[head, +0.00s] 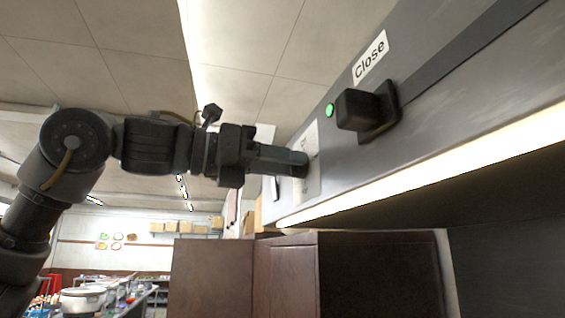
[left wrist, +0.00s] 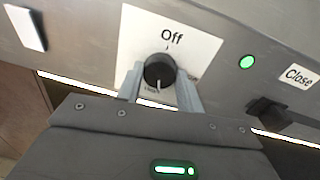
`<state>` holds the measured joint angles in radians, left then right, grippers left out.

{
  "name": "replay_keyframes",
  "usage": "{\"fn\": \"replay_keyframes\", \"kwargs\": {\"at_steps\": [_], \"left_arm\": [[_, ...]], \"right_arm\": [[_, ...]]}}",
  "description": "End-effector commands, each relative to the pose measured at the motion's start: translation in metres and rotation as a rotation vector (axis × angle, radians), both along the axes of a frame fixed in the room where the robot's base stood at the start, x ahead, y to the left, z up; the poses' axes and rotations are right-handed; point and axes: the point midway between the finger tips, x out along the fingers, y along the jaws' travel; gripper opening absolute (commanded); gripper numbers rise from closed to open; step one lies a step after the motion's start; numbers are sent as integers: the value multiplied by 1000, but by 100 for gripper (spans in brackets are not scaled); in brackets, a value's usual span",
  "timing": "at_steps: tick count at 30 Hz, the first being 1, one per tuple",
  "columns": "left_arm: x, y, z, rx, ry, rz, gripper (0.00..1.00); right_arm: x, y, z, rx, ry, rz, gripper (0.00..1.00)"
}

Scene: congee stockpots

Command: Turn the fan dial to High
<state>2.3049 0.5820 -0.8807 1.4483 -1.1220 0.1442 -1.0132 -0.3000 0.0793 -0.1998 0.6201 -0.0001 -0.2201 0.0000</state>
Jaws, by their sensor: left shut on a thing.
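The fan dial (left wrist: 159,71) is a round black knob on a white label plate (left wrist: 192,42) fixed to the grey hood face. "Off" is printed above it. A light mark on the knob points down, toward small lettering that is partly hidden and hard to read. My left gripper (left wrist: 160,88) has its two fingers on either side of the knob, shut on it. In the head view my left gripper (head: 299,163) reaches the hood's label plate (head: 311,140), and the dial is hidden behind the fingers. My right gripper is not in view.
Right of the dial are a lit green lamp (head: 330,110), a black square knob (head: 357,110) and a "Close" label (head: 370,57). A white switch plate (left wrist: 26,27) is on the other side. A light strip (head: 430,167) runs under the hood, above brown cabinets (head: 350,275).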

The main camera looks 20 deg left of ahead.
Motion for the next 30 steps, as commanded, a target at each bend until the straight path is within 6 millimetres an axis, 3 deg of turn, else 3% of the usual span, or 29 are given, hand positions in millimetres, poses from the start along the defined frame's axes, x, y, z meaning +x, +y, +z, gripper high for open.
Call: {"fn": "replay_keyframes", "kwargs": {"at_steps": [13, 30], "left_arm": [[1, 0, -4, 137, -201, 0, 14], [1, -1, -4, 161, -237, -1, 14]], "right_arm": [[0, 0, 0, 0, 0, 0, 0], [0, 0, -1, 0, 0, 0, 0]]}}
